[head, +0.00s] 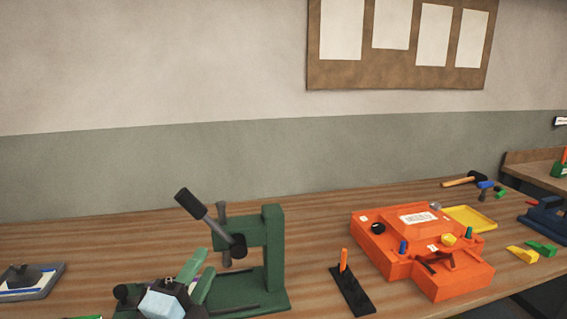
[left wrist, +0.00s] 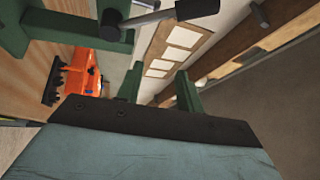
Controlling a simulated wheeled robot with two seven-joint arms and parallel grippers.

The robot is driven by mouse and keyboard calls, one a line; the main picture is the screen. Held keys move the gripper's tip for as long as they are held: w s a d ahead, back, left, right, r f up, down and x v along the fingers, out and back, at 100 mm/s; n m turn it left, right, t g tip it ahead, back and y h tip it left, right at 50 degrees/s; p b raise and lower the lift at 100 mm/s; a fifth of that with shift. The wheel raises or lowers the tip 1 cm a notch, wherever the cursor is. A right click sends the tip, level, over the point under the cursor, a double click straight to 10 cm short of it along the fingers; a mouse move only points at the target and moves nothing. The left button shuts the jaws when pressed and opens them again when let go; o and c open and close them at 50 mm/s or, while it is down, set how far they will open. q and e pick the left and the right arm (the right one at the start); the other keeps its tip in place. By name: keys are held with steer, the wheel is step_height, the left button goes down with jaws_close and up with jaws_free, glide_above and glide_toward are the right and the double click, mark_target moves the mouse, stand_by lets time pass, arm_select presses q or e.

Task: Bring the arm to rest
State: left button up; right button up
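My left gripper (head: 203,268) is low in the head view, just left of the green lever press (head: 273,250). Its two green fingers stand apart with nothing between them. In the left wrist view the fingers (left wrist: 159,78) also show a clear gap, and the green press (left wrist: 60,30) with its dark lever is close by at the upper left. I cannot tell whether the gripper touches the press. My right gripper is in neither view.
A yellow tray (head: 478,216), a mallet (head: 460,182) and wedges are farther right. A grey tray (head: 45,285) lies at left. The bench's back strip is mostly clear.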

arm_select(q)
steer(key=s+a+f+n+g+y, duration=0.3)
steer(key=s+a+f+n+g, duration=0.15)
steer(key=s+f+n, duration=0.4)
steer(key=s+a+f+n+g+y, duration=0.35)
steer(key=s+f+n+g, duration=0.2)
steer(key=f, duration=0.55)
steer(key=s+f+n+g+h, duration=0.1)
steer(key=s+f+n+g, duration=0.45)
steer(key=s, duration=0.55)
step_height(320, 180, down, 23)
steer(key=s+m+g, duration=0.1)
steer(key=g, duration=0.1)
steer(key=s+a+f+g, duration=0.1)
steer(key=s+a+f, duration=0.2)
steer(key=s+f, duration=1.3)
steer(key=shift+s+f, duration=0.15)
steer(key=shift+s, duration=0.35)
steer(key=shift+m, duration=0.25)
